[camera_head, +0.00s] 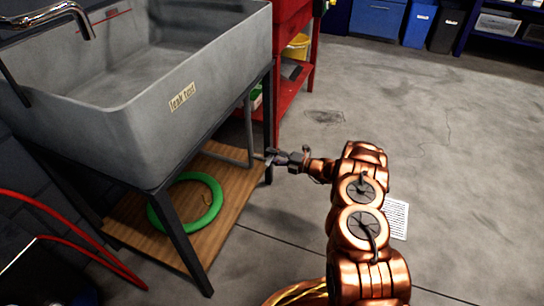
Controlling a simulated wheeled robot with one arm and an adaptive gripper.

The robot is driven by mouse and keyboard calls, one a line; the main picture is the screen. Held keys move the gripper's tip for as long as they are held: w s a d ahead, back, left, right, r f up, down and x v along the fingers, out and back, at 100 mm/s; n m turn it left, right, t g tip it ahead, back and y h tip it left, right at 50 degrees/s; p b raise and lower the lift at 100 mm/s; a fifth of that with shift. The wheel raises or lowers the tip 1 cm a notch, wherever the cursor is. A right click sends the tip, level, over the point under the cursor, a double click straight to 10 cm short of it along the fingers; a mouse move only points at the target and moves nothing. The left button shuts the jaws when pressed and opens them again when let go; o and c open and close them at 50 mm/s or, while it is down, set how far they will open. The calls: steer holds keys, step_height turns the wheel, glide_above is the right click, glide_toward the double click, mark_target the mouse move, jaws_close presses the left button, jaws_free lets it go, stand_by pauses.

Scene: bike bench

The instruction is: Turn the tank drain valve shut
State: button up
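The grey tank (185,103), labelled "leak test", stands on a dark metal frame at the left. A grey drain pipe (249,132) shows below the tank near its right end. I cannot make out the drain valve or its handle at this size. My gripper (272,156) is at the right front leg of the frame, beside the lower end of the pipe in the picture, and points left. Its fingers are small and dark against the leg, so I cannot tell their opening or whether they touch anything.
A tap (72,14) hangs over the tank. A red cart (290,95) with a yellow bucket (298,46) stands behind. A paper sheet (398,219) lies on the floor. Open floor (455,150) extends right.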

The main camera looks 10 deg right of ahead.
steer(key=v, duration=1.2)
steer(key=shift+w, duration=0.1)
